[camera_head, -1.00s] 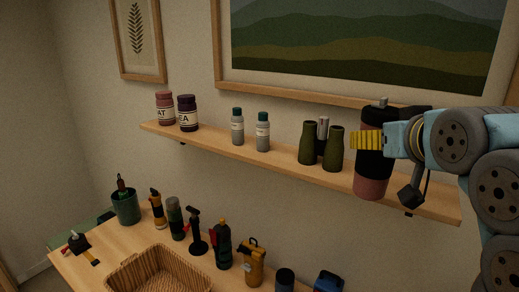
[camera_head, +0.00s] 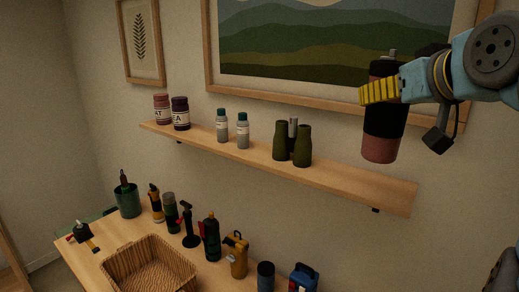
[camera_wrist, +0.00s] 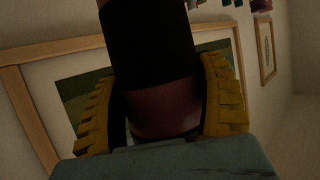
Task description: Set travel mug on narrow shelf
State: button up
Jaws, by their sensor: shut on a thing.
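The travel mug (camera_head: 380,148) is a dark upright cylinder with a dull red lower band. In the wrist view the mug (camera_wrist: 150,50) stands between both yellow fingers. The narrow wooden shelf (camera_head: 350,182) runs along the wall; its right end is bare. The gap between mug and shelf cannot be judged exactly.
Green binoculars (camera_head: 281,142) stand on the shelf left of the mug. Two grey bottles (camera_head: 243,132) and two jars (camera_head: 180,114) are further left. A framed landscape (camera_head: 300,95) hangs behind the mug. Below, a table holds a wicker basket (camera_head: 150,265) and several tools and bottles.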

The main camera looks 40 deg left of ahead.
jog(key=w+a+f+p, duration=0.1)
jog(key=w+a+f, duration=0.1)
jog(key=w+f, duration=0.4)
jog(key=w+a+f+p, duration=0.2)
jog(key=w+a+f, duration=0.1)
jog(key=w+f, duration=0.3)
jog(key=shift+w+a+f+p, duration=0.3)
jog(key=shift+w+f, duration=0.1)
jog(key=shift+f, duration=0.05)
jog(key=shift+f, duration=0.2)
dwell(0.3)
jog(key=o, duration=1.2)
jog(key=shift+o, duration=0.2)
jog(key=b+v, duration=0.2)
jog(key=v, duration=1)
jog(key=shift+r, duration=0.25)
